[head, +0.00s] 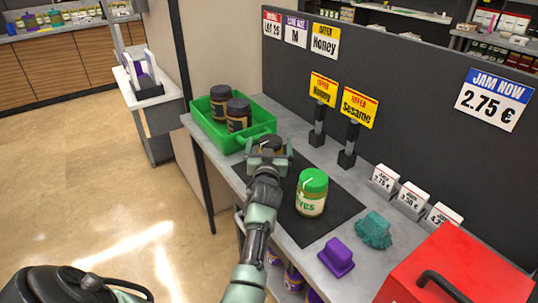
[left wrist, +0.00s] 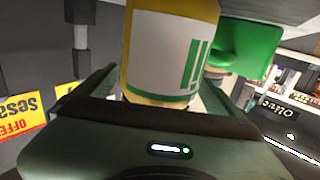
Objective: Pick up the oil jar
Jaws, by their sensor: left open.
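A jar with a dark lid (head: 270,144) stands on the dark mat (head: 322,231), partly hidden behind my left gripper (head: 268,160). In the left wrist view a yellowish jar with a white label and green lettering (left wrist: 170,50) is between the open fingers of the left gripper (left wrist: 155,95), close to the palm. Its label is cut off, so I cannot read it whole. A second jar with a green lid and a label ending in "ives" (head: 311,193) stands on the mat to the right of the gripper. My right gripper is not in view.
A green crate (head: 208,128) with dark-lidded jars stands behind the gripper. A purple block (head: 337,258), a teal crumpled object (head: 374,230) and a red box (head: 462,275) are toward the front right. Sign stands (head: 347,158) and price cards (head: 412,198) line the back.

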